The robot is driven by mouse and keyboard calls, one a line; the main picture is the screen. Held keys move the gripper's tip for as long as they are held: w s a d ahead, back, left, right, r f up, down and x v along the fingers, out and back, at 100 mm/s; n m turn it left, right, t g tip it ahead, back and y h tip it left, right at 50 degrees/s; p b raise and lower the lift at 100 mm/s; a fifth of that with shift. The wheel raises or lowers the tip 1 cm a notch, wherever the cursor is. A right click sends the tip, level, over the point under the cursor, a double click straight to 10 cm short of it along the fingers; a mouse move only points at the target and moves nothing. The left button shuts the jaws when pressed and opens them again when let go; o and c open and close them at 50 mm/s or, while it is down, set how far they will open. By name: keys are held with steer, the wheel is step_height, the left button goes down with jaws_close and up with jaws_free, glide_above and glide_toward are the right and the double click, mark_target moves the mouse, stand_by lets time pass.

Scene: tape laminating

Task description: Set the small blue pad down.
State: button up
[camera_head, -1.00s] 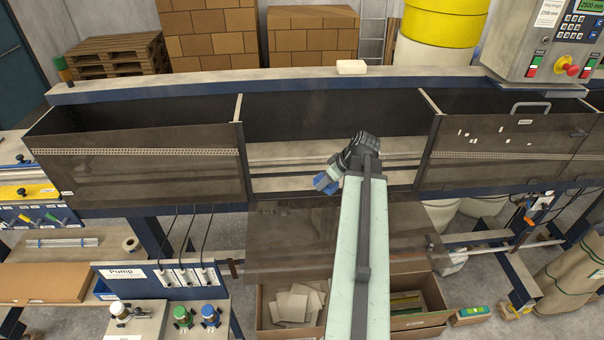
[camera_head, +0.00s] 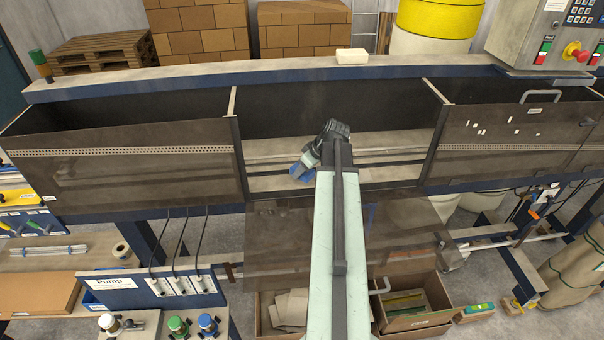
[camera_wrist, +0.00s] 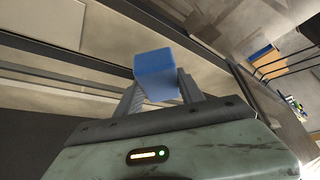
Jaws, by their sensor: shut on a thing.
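The small blue pad (camera_head: 300,173) is held in my gripper (camera_head: 308,165), in front of the open middle bay of the machine. In the wrist view the pad (camera_wrist: 156,66) sits between the two grey fingers of my gripper (camera_wrist: 160,88), which are shut on it. The pad's block face points away from my wrist. The bay's pale bed (camera_head: 385,147) with dark rails lies beyond it. I cannot tell whether the pad touches anything below.
The middle bay's clear flap (camera_head: 405,235) hangs folded down below the opening. Brown see-through panels close the left bay (camera_head: 130,175) and right bay (camera_head: 495,150). A pale block (camera_head: 352,57) lies on the back ledge. Open cardboard boxes (camera_head: 415,325) stand below.

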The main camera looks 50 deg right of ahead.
mark_target(310, 172)
steer(key=shift+w+f, duration=0.25)
steer(key=shift+w, duration=0.2)
steer(key=o, duration=1.2)
steer(key=shift+s+r, duration=0.15)
steer(key=shift+s, duration=0.1)
steer(key=shift+w, duration=0.15)
steer(key=p+v, duration=0.6)
steer(key=v, duration=0.1)
steer(key=shift+r, duration=0.15)
steer(key=shift+r+p, duration=0.25)
steer(key=shift+p, duration=0.2)
steer(key=shift+s+f, duration=0.1)
steer(key=shift+s, duration=0.1)
